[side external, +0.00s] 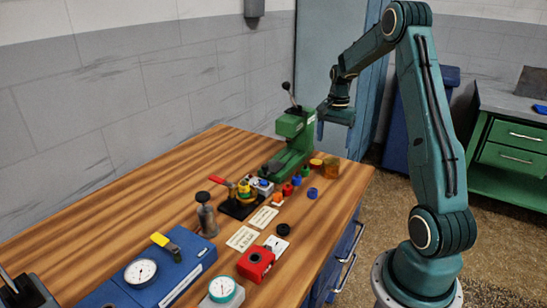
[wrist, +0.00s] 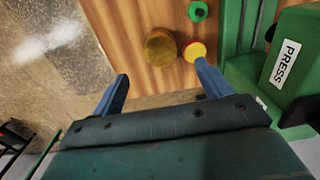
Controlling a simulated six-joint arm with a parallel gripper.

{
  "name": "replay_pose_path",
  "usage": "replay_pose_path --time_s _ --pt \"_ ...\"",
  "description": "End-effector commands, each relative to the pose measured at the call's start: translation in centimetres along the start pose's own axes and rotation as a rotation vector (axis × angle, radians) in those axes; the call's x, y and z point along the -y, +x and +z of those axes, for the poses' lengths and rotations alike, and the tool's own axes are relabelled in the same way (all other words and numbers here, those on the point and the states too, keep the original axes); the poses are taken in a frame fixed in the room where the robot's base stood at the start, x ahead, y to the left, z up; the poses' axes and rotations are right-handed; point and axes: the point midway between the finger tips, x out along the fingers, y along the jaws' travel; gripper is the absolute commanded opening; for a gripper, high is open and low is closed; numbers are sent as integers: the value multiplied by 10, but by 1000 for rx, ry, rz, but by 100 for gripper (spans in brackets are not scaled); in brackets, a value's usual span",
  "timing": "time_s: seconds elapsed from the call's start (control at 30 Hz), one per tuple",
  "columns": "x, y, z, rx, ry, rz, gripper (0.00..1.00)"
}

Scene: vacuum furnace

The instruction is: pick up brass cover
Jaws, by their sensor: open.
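A round, brownish brass-coloured piece, which looks like the brass cover (wrist: 160,46), stands on the wooden table near its edge in the wrist view. It also shows in the side view (side external: 331,169), at the table's far right corner. My gripper (wrist: 161,78) is open and empty, its two blue fingers spread. The brass piece appears beyond the fingertips, between their lines. In the side view my gripper (side external: 336,126) hangs above the table's far corner, clear of the brass piece.
A yellow-orange round piece (wrist: 194,51) lies close beside the brass piece, by my right fingertip in the picture. A green press (side external: 290,145) stands to the left. Several small coloured parts (side external: 297,181) lie nearby on the table (side external: 150,190). Bare floor (wrist: 50,60) shows beyond the edge.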

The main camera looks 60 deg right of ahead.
Motion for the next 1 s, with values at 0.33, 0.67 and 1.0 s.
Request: replay_pose_path --time_s 0.33,0.67,1.0 --pt "0 50 0 2 -1 2 77" --pt "0 62 0 0 -1 0 77" --pt "0 84 0 3 -1 3 77"
